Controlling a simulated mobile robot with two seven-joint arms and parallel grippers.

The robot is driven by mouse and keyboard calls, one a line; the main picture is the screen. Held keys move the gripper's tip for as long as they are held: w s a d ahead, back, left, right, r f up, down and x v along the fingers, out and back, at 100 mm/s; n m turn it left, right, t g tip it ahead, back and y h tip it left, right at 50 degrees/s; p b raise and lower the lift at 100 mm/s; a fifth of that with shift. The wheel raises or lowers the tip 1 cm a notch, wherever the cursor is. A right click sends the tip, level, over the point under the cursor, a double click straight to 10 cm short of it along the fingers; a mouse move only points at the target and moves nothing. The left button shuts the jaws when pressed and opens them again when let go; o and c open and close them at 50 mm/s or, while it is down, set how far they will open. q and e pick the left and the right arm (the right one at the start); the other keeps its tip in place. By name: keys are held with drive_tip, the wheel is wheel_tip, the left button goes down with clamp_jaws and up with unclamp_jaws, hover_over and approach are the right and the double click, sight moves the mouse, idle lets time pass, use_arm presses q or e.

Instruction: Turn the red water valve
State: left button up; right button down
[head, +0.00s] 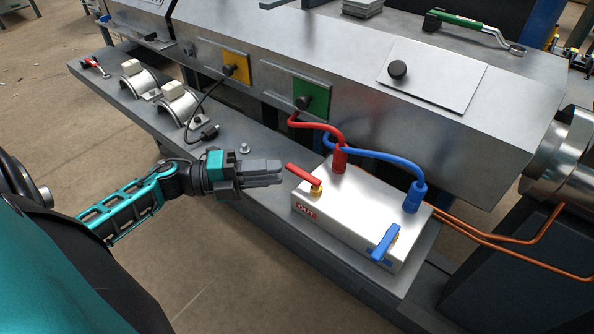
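The red water valve (304,179) has a red lever handle on a brass stem, on top of the white box (343,215) near its left end. The handle slants up to the left. My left gripper (281,173) points right, with its fingertips just left of the handle's end and a small gap seeming to lie between them. Its fingers look close together with nothing visible held, but from this side I cannot tell whether they are fully shut. My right gripper is not in view.
A blue valve (385,243) sits at the box's front right. Red (325,126) and blue hoses (375,157) rise from the box. Two clamp rings (178,103) and a black plug (203,132) lie on the grey ledge (125,97). A green-handled wrench (470,26) lies on the machine top.

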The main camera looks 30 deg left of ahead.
sight(290, 171)
use_arm(q)
drive_tip(key=x, duration=0.5)
drive_tip(key=shift+w+d, duration=0.2)
drive_tip(key=shift+d, duration=0.1)
drive_tip(key=shift+c, duration=0.4)
clamp_jaws()
